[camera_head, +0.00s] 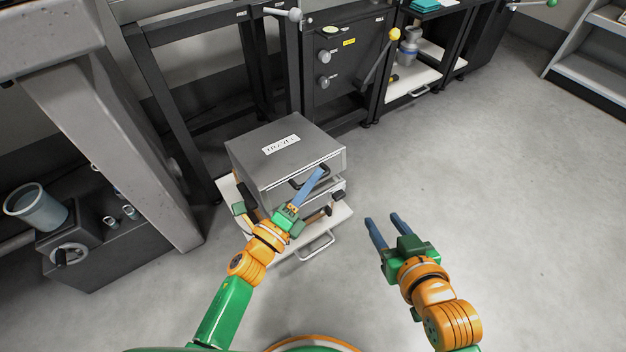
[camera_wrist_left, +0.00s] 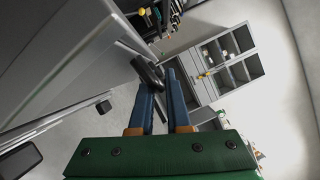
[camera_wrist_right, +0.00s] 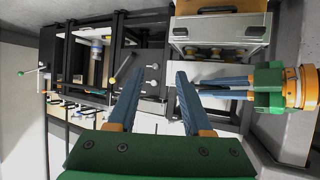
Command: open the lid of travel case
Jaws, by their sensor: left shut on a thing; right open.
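The travel case is a grey metal box with a white label on its lid (camera_head: 290,145). It stands on a white low cart (camera_head: 335,222). My left gripper (camera_head: 320,174) is shut on the black lid handle (camera_head: 298,183), which also shows at the fingertips in the left wrist view (camera_wrist_left: 148,73). The right wrist view shows the lid (camera_wrist_right: 225,27) above a gap with small yellowish things in it, so the lid looks partly raised. The fingers hide part of the case front. My right gripper (camera_head: 382,218) is open and empty, right of the case, over the floor.
A black cabinet with knobs (camera_head: 335,65) and a yellow-ended lever (camera_head: 393,35) stands behind the case. A grey pillar (camera_head: 130,140) and a dark bench with a bucket (camera_head: 35,205) are at the left. The floor to the right (camera_head: 500,220) is clear.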

